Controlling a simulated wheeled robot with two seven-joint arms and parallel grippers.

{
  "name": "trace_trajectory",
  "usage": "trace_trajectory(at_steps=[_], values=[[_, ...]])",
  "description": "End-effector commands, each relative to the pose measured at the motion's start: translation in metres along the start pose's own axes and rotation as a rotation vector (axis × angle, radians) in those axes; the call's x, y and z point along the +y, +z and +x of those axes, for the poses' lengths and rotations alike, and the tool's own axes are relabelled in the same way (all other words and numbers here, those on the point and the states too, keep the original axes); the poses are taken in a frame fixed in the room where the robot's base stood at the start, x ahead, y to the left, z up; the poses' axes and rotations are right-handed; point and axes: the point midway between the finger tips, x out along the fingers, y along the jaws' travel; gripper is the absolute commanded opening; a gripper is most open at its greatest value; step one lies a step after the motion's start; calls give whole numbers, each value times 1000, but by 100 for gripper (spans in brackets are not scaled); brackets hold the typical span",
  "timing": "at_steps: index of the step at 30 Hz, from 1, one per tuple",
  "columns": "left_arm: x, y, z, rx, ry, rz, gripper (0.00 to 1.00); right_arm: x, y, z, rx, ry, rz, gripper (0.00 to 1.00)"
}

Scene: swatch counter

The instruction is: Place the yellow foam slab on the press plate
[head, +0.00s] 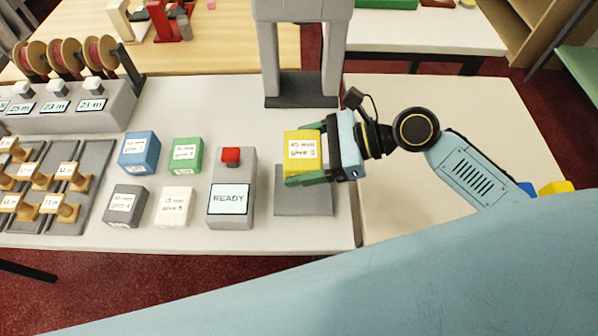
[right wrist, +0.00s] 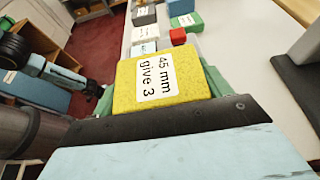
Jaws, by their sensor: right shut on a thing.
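The yellow foam slab (head: 303,165) has a white label reading "45 mm give 3". My right gripper (head: 305,154) is shut on it, with green fingers on its two sides. In the head view the slab appears over the far part of the grey press plate (head: 308,203); I cannot tell whether it touches the plate. In the right wrist view the slab (right wrist: 150,85) sits between the fingers, label showing. The press frame (head: 302,12) stands behind, with a dark base (head: 301,90). My left gripper is not in view.
Left of the plate stands a grey box (head: 231,190) with a red button and a READY screen. Further left are blue (head: 138,153), green (head: 187,155), dark grey (head: 125,205) and white (head: 174,207) blocks.

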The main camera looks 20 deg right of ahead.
Motion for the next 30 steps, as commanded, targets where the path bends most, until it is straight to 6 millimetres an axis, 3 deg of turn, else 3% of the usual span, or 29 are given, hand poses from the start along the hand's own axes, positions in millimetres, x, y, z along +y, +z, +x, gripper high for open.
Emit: trace_trajectory(at_steps=[3, 7, 16, 22, 30], values=[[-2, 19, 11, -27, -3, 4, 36, 1, -24, 10, 0, 1, 5, 55], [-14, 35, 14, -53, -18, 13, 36, 1, -35, 15, -1, 1, 3, 55], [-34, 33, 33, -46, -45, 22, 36, 0, -76, 32, 0, -1, 4, 55], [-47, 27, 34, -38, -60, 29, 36, 0, -81, 34, 0, -1, 0, 55], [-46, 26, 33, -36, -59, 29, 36, 0, -83, 34, 0, -1, 2, 55]])
